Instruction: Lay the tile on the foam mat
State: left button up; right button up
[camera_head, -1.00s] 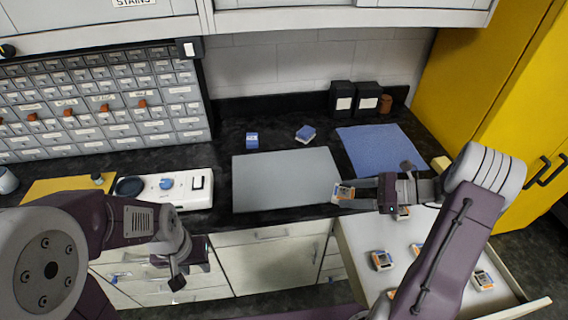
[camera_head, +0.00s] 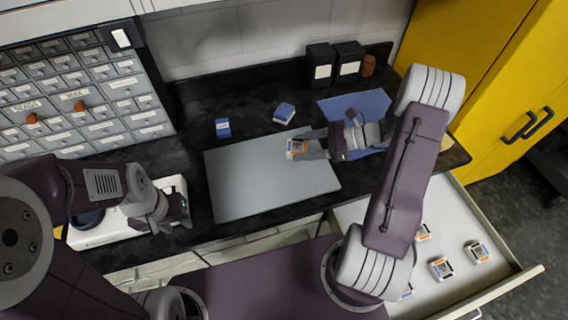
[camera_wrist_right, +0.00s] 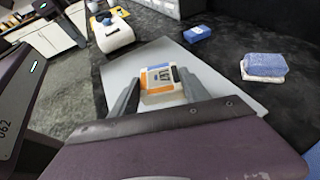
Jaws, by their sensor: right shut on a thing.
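My right gripper (camera_head: 312,149) is shut on a tile (camera_head: 296,147) with an orange, white and blue top. It holds the tile over the upper right part of the grey mat (camera_head: 262,190); the height is hard to judge. In the right wrist view the tile (camera_wrist_right: 160,82) sits between the two fingers, with the grey mat (camera_wrist_right: 122,72) below. A blue mat (camera_head: 335,108) lies behind my right gripper, partly covered by it. I cannot tell which mat is the foam one. My left gripper (camera_head: 180,220) is by the white device at left; its fingers are unclear.
A blue block (camera_head: 223,128) and a blue-and-white block (camera_head: 284,113) lie behind the grey mat. Black boxes (camera_head: 320,64) stand at the back. An open drawer (camera_head: 455,225) with several similar tiles juts out front right. A white device (camera_head: 105,228) stands left.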

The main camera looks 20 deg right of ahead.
send_over(288, 170)
notch_tip(288, 170, down, 3)
jog(key=shift+r, duration=0.1)
jog(key=shift+s, duration=0.15)
notch_tip(288, 170, down, 4)
jog(key=shift+r, duration=0.25)
jog(key=shift+f, duration=0.35)
jog(key=shift+f, duration=0.15)
jog(key=o, duration=1.5)
